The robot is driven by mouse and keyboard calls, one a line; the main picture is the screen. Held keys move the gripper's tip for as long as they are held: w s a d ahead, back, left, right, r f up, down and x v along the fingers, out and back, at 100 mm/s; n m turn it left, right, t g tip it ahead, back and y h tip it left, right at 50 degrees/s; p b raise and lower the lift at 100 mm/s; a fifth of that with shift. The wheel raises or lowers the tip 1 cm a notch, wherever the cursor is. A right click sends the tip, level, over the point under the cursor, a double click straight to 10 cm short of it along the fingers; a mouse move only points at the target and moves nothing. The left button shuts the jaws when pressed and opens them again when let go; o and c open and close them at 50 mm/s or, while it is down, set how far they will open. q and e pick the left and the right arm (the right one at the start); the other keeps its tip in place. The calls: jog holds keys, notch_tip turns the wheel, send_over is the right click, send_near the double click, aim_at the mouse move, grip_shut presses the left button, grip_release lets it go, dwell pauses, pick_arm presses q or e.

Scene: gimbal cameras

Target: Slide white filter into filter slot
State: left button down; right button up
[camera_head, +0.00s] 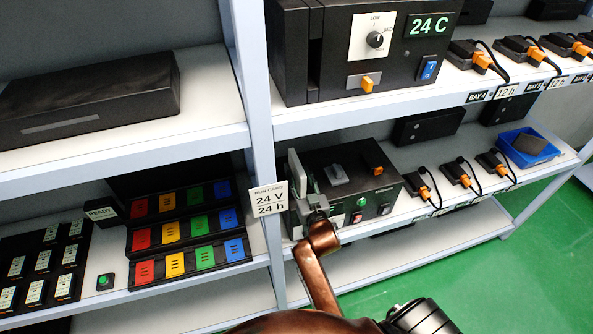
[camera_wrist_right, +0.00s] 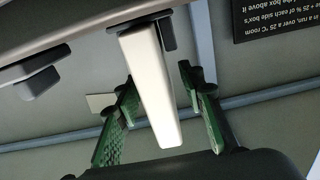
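The white filter (camera_head: 296,173) is a thin upright panel at the left end of a black box (camera_head: 348,163) on the lower shelf. In the right wrist view the white filter (camera_wrist_right: 148,85) runs between the fingers of my right gripper (camera_wrist_right: 158,92), its far end meeting a dark bracket (camera_wrist_right: 146,24). The green-padded fingers stand apart, with a visible gap on the filter's right side. In the head view my right gripper (camera_head: 313,197) is at the box's left front corner, hiding part of it. I cannot make out the filter slot. My left gripper is not in view.
A grey block (camera_head: 336,174) sits on the black box's top. A shelf post (camera_head: 250,75) with a "24 V 24 h" sign (camera_head: 269,199) stands close left of the gripper. The upper shelf with a "24 C" unit (camera_head: 372,45) hangs above. Orange-plugged chargers (camera_head: 422,190) stand to the right.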

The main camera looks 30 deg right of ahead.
jog(key=shift+x, duration=0.8)
jog(key=shift+w+r, duration=0.1)
jog(key=shift+w, duration=0.25)
jog(key=shift+w+d, duration=0.1)
jog(key=shift+w, duration=0.1)
jog(key=c, duration=0.7)
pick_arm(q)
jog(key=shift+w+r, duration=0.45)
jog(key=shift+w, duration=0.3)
pick_arm(e)
grip_shut()
